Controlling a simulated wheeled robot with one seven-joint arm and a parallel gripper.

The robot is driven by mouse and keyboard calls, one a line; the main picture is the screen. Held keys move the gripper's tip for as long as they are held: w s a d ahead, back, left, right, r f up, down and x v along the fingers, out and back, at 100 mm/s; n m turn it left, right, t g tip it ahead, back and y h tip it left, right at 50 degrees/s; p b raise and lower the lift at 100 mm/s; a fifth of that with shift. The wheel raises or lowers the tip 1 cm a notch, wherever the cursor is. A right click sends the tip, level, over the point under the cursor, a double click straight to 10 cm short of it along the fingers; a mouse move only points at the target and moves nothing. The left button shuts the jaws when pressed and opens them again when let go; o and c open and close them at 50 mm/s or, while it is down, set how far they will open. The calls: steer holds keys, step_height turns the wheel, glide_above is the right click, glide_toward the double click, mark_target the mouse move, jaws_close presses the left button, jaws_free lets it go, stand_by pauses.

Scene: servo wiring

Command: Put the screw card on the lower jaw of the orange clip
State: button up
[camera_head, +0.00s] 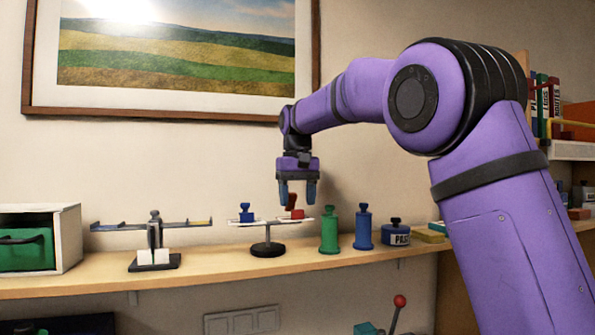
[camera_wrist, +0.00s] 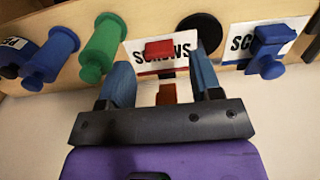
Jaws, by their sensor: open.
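The screw card (camera_wrist: 136,60) is white, reads SCREWS and carries a red block (camera_wrist: 159,48). In the head view this card (camera_head: 302,219) is on the right side of a small black stand. My gripper (camera_head: 297,194) is open over that side, fingers pointing down. In the wrist view my fingers (camera_wrist: 160,74) are on either side of a red-orange part (camera_wrist: 166,94). Whether they touch anything I cannot tell. A second card, partly cut off, with a blue knobbed piece (camera_wrist: 268,48) is on the stand's other side. I cannot clearly pick out an orange clip or its lower jaw.
A green bottle-shaped piece (camera_head: 329,230), a blue one (camera_head: 363,228) and a low blue pot (camera_head: 396,232) stand right of the stand. A second stand (camera_head: 155,244) is to the left, then a white box with a green drawer (camera_head: 25,250). The shelf's front (camera_head: 220,277) is clear.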

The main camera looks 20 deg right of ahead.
step_height(320, 180, up, 9)
stand_by(0.3)
steer(key=s+d+f+t+y, duration=0.1)
steer(key=s+d+f, duration=0.2)
steer(key=s, duration=0.6)
steer(key=s+d+f+t, duration=0.2)
steer(key=s+d, duration=0.2)
steer(key=s, duration=0.5)
steer(key=s+f+t+h, duration=0.1)
steer(key=s+f+t, duration=0.1)
steer(key=s+f, duration=1.5)
steer(key=shift+s, duration=1)
steer(key=shift+f, duration=0.1)
steer(key=shift+c, duration=0.4)
